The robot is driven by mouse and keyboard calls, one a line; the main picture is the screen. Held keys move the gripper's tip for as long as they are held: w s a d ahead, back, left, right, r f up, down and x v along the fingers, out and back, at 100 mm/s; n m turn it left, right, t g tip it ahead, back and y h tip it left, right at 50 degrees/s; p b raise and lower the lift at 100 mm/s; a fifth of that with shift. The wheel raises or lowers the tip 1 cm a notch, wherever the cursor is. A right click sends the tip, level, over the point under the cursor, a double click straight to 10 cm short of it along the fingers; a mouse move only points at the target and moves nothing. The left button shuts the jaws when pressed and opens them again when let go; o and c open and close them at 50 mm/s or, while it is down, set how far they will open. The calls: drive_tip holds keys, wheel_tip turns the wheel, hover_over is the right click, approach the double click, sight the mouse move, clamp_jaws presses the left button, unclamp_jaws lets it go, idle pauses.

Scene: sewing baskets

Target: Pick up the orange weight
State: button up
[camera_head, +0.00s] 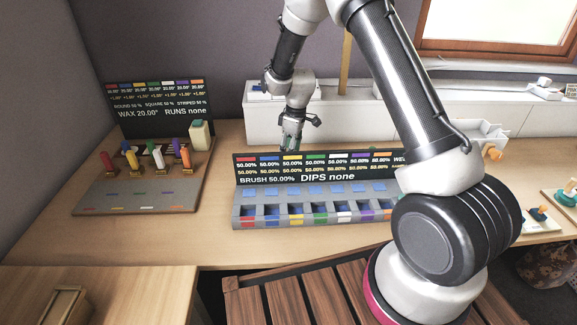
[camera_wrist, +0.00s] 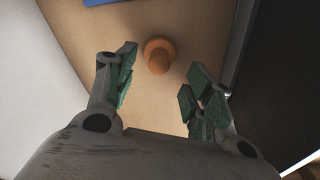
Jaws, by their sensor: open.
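The orange weight (camera_wrist: 158,56) is a small rounded piece with a knob, standing on the wooden surface in the wrist view. My gripper (camera_wrist: 160,78) is open, with its green-padded fingers to the left and right of the weight's near side. The weight lies around and just beyond the gap between the fingertips, and nothing is held. In the head view my gripper (camera_head: 291,138) points down behind the board of the labelled rack, and I cannot make out the weight there.
The rack (camera_head: 310,222) with coloured compartments and its dark board (camera_head: 318,166) stand in front of my gripper. A white cabinet (camera_head: 375,122) is behind it. A stand (camera_head: 150,195) with coloured sticks is at left. A blue edge (camera_wrist: 102,2) shows beyond the weight.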

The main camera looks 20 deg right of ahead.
drive_tip(key=f, duration=0.4)
drive_tip(key=shift+w+a+f, duration=0.2)
drive_tip(key=shift+f, duration=0.1)
clamp_jaws()
